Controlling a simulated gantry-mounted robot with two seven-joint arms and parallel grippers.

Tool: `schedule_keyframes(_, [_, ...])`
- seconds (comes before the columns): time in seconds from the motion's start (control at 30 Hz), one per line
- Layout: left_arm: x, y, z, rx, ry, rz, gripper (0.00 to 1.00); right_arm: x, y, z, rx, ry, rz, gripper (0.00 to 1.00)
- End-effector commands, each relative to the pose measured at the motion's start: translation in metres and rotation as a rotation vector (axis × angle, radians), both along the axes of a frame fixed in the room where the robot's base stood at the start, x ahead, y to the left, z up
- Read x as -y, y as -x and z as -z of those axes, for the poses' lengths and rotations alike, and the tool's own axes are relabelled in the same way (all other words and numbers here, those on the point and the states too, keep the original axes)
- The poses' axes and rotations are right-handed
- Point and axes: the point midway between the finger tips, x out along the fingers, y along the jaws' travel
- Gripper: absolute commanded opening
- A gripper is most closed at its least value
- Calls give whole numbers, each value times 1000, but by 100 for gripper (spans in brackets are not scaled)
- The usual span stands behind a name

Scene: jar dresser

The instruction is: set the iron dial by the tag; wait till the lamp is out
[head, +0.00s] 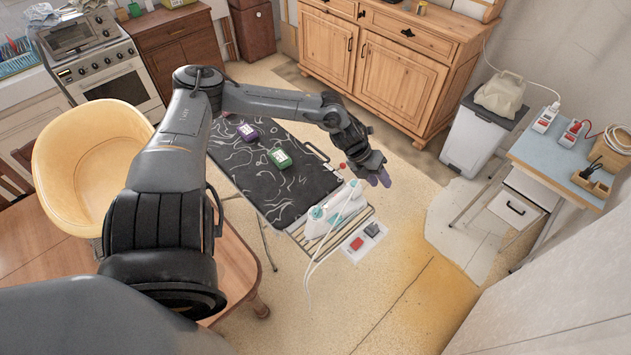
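A white and teal iron (335,209) lies on the striped rest at the right end of a dark patterned ironing board (285,204). Its cord runs down to the floor side. Its dial and lamp are too small to make out. A purple folded cloth (247,132) and a green one (280,157), each with a pale label, lie on the board; the label print is unreadable. My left gripper (379,180) is above and right of the iron, apart from it and empty, its fingertips slightly parted. My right gripper is not in view.
A white plate with a red and a dark switch (371,230) sits beside the iron rest. A yellow chair (88,165) and wooden table (235,262) stand left. A side table (560,150) with plugs stands right. Wooden cabinets line the back. The front floor is clear.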

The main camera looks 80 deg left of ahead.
Motion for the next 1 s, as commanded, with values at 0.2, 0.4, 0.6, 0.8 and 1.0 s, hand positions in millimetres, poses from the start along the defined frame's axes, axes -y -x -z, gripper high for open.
schedule_keyframes(0.2, [-31,122,48,-428,-166,-85,37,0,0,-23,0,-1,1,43])
schedule_keyframes(0.4, [-45,165,61,-556,-232,-123,37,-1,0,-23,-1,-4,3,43])
schedule_keyframes(0.6, [-46,168,81,-564,-235,-126,37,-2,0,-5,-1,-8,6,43])
schedule_keyframes(0.8, [-45,167,110,-562,-233,-125,37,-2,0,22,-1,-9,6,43])
schedule_keyframes(1.0, [-45,167,137,-561,-234,-125,37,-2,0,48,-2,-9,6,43])
